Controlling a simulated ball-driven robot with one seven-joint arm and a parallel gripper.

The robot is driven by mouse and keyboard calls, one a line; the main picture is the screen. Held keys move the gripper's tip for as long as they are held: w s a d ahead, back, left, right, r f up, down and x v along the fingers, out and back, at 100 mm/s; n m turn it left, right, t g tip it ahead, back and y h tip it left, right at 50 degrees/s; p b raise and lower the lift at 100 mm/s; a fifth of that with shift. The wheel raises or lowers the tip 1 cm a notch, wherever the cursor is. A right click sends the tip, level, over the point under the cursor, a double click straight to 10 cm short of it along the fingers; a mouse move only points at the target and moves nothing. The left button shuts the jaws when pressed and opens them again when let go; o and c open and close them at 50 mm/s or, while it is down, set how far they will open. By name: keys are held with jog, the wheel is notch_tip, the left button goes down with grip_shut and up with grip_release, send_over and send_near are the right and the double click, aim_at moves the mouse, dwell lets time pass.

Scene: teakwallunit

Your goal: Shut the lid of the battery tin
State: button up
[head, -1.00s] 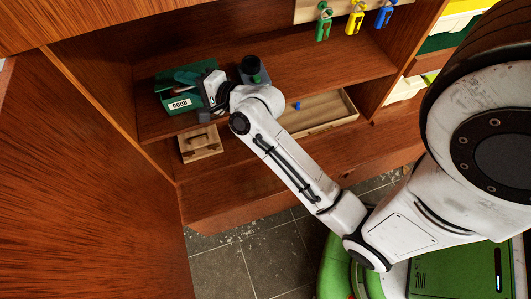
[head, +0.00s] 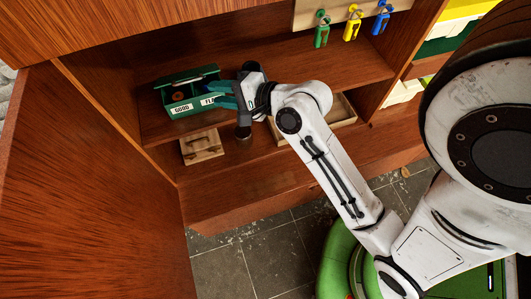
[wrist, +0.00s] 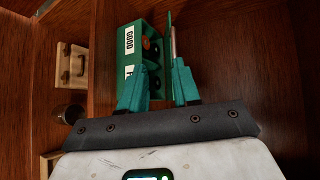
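The battery tin (head: 197,106) is a green box with "GOOD" on its front label, on the shelf at the left. Its lid (head: 192,76) stands raised along the back, and round brownish items show inside. In the wrist view the tin (wrist: 128,62) is upper middle, and the lid (wrist: 170,35) shows as a thin upright edge on its right. My gripper (head: 222,95) is at the tin's right end. Its teal fingers (wrist: 157,78) are apart with nothing gripped. One finger hides part of the second label; I cannot tell whether they touch the tin or lid.
A wooden tray (head: 344,110) lies right, partly behind my arm. Colored clips (head: 352,24) hang above. The shelf right of my gripper has free room.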

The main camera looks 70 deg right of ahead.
jog(key=s+a+f+n+g+b, duration=0.4)
jog(key=s+a+f+n+g, duration=0.1)
jog(key=f+n, duration=0.5)
jog(key=s+a+f+n+g+b, duration=0.4)
jog(key=s+f+n+g, duration=0.4)
jog(key=f, duration=0.6)
jog(key=shift+s+a+n+y, duration=0.3)
jog(key=shift+a+n+y, duration=0.1)
jog(key=shift+n, duration=0.9)
